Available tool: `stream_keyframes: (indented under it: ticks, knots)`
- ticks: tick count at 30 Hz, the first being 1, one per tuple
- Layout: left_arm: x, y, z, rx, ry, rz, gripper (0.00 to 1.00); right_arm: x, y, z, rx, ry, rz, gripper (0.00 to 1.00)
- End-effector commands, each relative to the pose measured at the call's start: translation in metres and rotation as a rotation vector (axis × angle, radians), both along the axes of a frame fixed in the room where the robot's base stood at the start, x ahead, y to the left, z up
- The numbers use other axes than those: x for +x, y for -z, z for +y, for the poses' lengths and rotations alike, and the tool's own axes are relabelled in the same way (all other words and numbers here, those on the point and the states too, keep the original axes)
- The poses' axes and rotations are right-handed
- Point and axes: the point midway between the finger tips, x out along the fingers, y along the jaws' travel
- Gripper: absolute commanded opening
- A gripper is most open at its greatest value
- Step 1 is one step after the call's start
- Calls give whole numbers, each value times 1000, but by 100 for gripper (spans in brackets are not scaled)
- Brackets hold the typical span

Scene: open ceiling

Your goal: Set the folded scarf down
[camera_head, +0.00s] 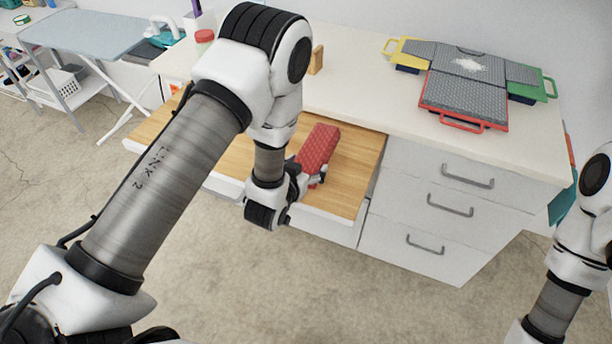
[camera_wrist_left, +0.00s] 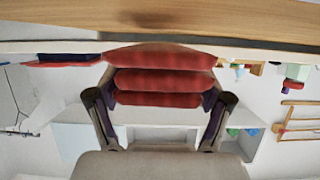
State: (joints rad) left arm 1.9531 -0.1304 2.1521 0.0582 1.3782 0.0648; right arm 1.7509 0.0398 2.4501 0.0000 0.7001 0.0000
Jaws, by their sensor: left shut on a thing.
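The folded scarf (camera_head: 319,148) is a red, quilted-looking bundle over the wooden pull-out surface (camera_head: 352,190) in the head view. My left gripper (camera_head: 311,176) is shut on its near end. In the left wrist view the scarf (camera_wrist_left: 162,80) shows as several stacked red folds between the two dark fingers of the left gripper (camera_wrist_left: 160,100). I cannot tell whether the scarf touches the wood. My right gripper is out of view; only part of that arm shows at the right edge.
A grey shirt (camera_head: 470,66) lies on a coloured folding board on the white countertop (camera_head: 375,95). White drawers (camera_head: 440,205) stand right of the wooden surface. An ironing board (camera_head: 95,32) is at the back left. The wood around the scarf looks bare.

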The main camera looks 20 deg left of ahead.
Motion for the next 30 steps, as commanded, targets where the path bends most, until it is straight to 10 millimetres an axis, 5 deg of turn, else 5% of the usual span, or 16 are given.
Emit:
stream_keyframes:
  ticks: [2, 11, 12, 14, 25, 30]
  knots:
    - [0, 23, 0, 0, 0, 1, 39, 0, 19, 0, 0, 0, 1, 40]
    - [-1, 23, 0, 0, -1, 0, 39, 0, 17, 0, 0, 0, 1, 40]
    - [-1, 24, 0, 0, -1, 1, 82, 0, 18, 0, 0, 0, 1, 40]
    - [-1, 23, 0, 0, 0, 1, 100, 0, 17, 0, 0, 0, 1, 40]
    - [-1, 20, 0, 0, 0, 0, 100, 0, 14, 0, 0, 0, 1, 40]
    - [-21, 15, 0, 1, 0, 2, 100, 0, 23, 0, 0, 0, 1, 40]
